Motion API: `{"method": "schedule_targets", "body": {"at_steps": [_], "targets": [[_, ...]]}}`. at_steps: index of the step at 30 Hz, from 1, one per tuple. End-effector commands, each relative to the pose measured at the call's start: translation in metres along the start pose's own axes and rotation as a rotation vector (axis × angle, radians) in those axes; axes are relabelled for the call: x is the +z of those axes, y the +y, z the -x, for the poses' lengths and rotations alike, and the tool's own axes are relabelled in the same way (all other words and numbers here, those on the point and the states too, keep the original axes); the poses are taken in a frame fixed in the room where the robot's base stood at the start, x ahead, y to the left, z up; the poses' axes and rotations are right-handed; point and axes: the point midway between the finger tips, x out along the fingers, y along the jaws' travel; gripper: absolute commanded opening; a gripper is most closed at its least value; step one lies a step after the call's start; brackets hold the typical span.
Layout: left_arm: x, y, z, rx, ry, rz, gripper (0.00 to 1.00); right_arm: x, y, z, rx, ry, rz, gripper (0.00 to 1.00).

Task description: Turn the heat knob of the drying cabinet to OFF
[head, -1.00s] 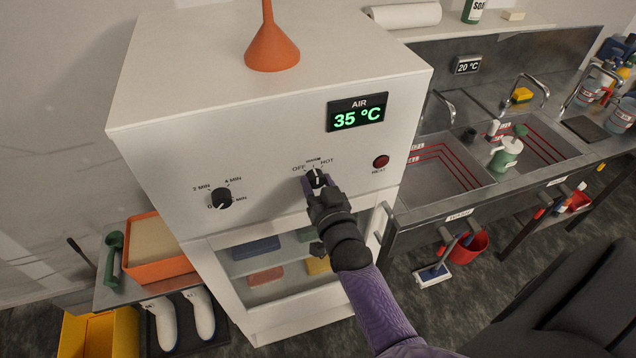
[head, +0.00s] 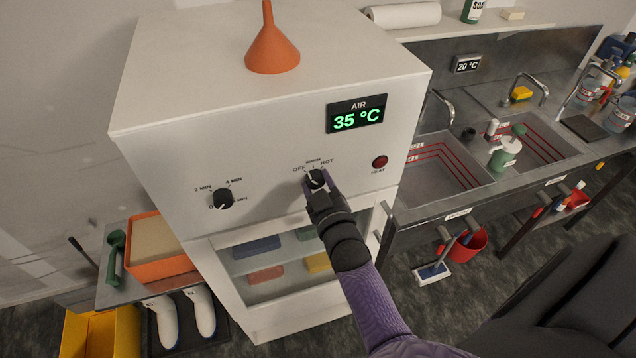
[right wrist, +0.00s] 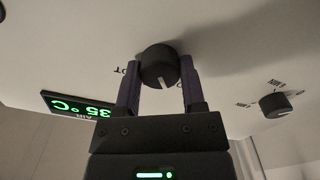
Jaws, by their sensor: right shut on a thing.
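The white drying cabinet (head: 270,150) stands in the middle of the head view. Its black heat knob (head: 316,178) sits under the labels OFF, a small middle word and HOT. My right gripper (head: 316,186) is shut on this knob, with a finger on each side. In the right wrist view the knob (right wrist: 159,67) is between the two purple fingers (right wrist: 159,85). Its white mark shows there, but the fingers partly hide the labels. In the head view the mark seems to lean up and left, towards OFF; its exact setting is hard to tell. My left gripper is not in view.
A timer knob (head: 222,199) is left of the heat knob. A red HEAT lamp (head: 380,162) is to its right, and the AIR display (head: 356,115) reads 35 °C. An orange funnel (head: 271,45) stands on top. The door handle (head: 385,224) sticks out below right.

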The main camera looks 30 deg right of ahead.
Motion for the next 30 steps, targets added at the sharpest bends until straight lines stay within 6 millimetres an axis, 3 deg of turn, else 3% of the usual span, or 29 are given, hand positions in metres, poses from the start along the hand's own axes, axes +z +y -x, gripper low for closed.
{"method": "schedule_targets", "body": {"at_steps": [9,24,25,30], "targets": [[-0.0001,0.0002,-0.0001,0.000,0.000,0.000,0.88,0.0006,-0.0005,0.0002,-0.001,-0.002,0.102,0.00],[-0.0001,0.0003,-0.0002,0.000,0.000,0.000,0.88,0.0007,-0.0004,0.0003,-0.002,-0.002,0.123,0.00],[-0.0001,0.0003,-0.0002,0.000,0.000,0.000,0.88,0.0007,-0.0004,0.0003,-0.002,-0.002,0.122,0.54],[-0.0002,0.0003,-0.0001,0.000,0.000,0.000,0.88,0.0005,-0.0003,0.0002,-0.001,-0.001,0.122,0.87]]}}
